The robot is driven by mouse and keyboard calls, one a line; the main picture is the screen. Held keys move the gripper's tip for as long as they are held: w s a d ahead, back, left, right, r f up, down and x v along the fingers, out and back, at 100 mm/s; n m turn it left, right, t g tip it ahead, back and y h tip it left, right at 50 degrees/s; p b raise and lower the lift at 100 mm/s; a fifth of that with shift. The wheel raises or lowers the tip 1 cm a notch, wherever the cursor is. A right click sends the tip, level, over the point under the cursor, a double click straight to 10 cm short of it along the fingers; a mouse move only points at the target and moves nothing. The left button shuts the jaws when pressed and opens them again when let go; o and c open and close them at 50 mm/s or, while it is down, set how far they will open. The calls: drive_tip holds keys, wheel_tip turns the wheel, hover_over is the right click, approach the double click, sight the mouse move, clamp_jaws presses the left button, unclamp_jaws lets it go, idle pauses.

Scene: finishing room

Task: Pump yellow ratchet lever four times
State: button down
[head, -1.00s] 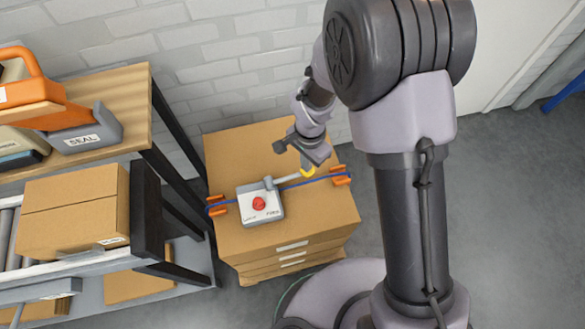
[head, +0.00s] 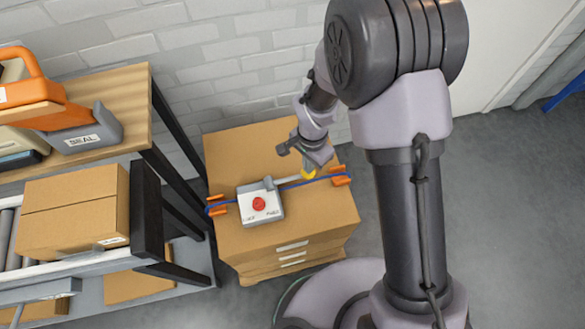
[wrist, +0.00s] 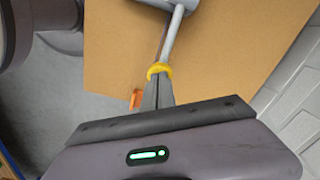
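The ratchet lever is a pale grey rod (head: 288,180) with a yellow end (head: 309,174). It points right from a small grey-white unit with a red round knob (head: 259,204), which sits on top of a cardboard box. My gripper (head: 313,165) is at the lever's yellow end. In the wrist view, the fingers (wrist: 158,88) are close together and their tips meet the yellow end (wrist: 160,70), appearing shut on it. The rod (wrist: 174,35) runs up from there to the unit's grey part at the top edge. The fingertips are partly hidden by the yellow end.
A blue strap (head: 325,178) crosses the cardboard box (head: 300,220), with orange clips (head: 341,176) at both sides. A shelf rack (head: 148,215) with boxes and an orange-handled tool (head: 40,95) stands left. A white brick wall is behind. Open grey floor lies right.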

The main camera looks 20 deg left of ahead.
drive_tip(key=shift+r, duration=0.1)
wheel_tip(320, 180, up, 6)
drive_tip(key=s+a+p, duration=0.1)
drive_tip(key=p, duration=0.3)
drive_tip(key=shift+a, duration=0.4)
idle(0.5)
